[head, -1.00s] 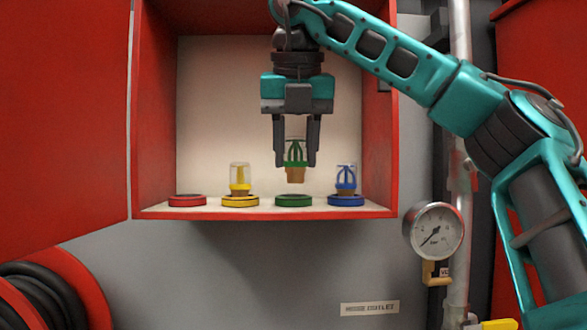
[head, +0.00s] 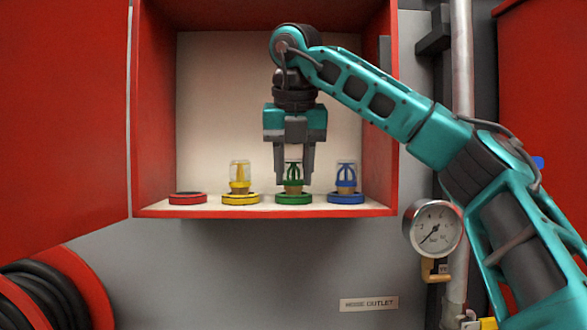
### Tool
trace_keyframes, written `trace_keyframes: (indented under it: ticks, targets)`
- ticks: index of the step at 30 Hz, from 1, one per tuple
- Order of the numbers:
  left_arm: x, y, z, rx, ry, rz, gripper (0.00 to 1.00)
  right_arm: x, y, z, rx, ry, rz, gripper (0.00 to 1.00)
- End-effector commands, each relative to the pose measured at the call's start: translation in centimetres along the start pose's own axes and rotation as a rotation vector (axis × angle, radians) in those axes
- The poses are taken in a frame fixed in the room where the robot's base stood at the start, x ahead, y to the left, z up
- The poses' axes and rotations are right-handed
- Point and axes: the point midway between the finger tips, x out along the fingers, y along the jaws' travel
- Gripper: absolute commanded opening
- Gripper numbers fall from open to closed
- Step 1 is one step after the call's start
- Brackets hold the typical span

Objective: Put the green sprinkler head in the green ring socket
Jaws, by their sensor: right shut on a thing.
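The green sprinkler head (head: 293,173) is upright between the fingers of my right gripper (head: 293,178), which is shut on it. I cannot tell how deep the base sits in the ring. The fingers hide the sides of the head, and their tips are just above the ring. My left gripper is not in view.
The red ring (head: 188,198) is empty. The red cabinet (head: 154,110) walls enclose the shelf. A gauge (head: 432,228) hangs at right.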

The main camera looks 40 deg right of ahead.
Motion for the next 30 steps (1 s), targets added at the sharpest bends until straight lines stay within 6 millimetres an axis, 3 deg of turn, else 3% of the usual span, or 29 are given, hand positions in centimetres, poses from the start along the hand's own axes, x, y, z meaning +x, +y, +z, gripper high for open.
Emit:
trace_keyframes:
  ticks: [2, 3, 11, 22, 30]
  targets:
    - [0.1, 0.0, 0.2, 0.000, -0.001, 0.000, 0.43, 0.3, 0.0, -0.1, 0.000, 0.000, 0.000, 0.01]
    - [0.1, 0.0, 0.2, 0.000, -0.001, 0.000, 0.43, 0.3, 0.0, -0.1, 0.000, 0.000, 0.000, 0.39]
    - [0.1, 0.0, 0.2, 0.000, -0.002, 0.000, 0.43, 0.2, 0.0, -0.1, 0.000, 0.000, 0.000, 0.63]
    - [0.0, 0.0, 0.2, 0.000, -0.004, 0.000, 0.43, -0.5, 0.0, 0.0, 0.000, -0.002, 0.000, 0.64]
    - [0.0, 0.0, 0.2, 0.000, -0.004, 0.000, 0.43, -4.7, 0.0, 0.1, 0.001, -0.007, 0.000, 0.64]
